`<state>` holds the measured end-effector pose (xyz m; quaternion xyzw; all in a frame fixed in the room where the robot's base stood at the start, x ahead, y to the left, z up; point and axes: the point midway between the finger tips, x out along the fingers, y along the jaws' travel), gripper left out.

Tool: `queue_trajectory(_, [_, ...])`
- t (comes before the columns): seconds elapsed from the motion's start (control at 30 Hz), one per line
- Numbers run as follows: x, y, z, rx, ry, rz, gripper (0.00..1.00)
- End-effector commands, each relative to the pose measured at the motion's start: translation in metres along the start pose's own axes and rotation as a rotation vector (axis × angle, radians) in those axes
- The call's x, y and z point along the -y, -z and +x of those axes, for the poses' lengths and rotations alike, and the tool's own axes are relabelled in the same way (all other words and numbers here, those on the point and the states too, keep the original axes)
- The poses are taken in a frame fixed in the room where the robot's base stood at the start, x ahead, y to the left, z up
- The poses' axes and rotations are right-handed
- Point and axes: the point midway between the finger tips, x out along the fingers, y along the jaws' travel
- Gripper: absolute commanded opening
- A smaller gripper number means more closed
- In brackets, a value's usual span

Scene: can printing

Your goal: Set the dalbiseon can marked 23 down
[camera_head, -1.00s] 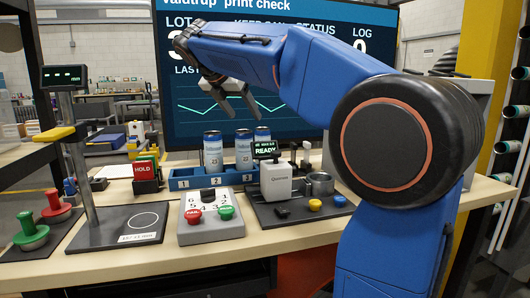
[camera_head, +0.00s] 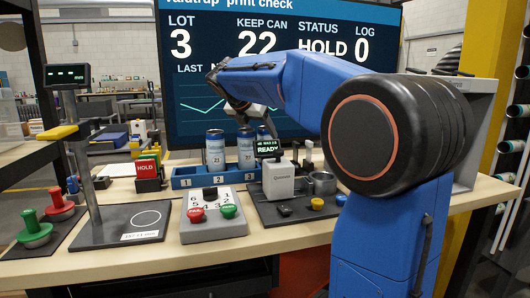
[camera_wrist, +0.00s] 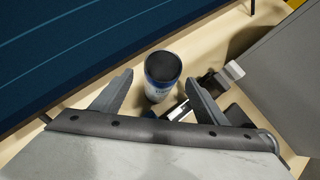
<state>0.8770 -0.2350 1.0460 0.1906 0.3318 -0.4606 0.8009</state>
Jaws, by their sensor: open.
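In the wrist view my gripper (camera_wrist: 160,77) is open, with one finger on each side of an upright dark-topped can (camera_wrist: 162,72). Gaps show between the fingers and the can.
A white printer (camera_head: 278,182) with a READY display stands right of the rack. A grey button box (camera_head: 213,226) is in front. A dark stand (camera_head: 128,228) and a red HOLD holder (camera_head: 147,170) are left. The screen (camera_head: 300,30) reads KEEP CAN 22, STATUS HOLD.

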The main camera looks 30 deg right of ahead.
Motion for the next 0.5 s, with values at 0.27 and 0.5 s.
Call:
queue_trajectory(0.27, [0.001,-0.001,0.026,0.0,0.0,0.0,0.67])
queue_trajectory(0.5, [0.001,0.0,0.026,0.0,0.0,0.0,0.48])
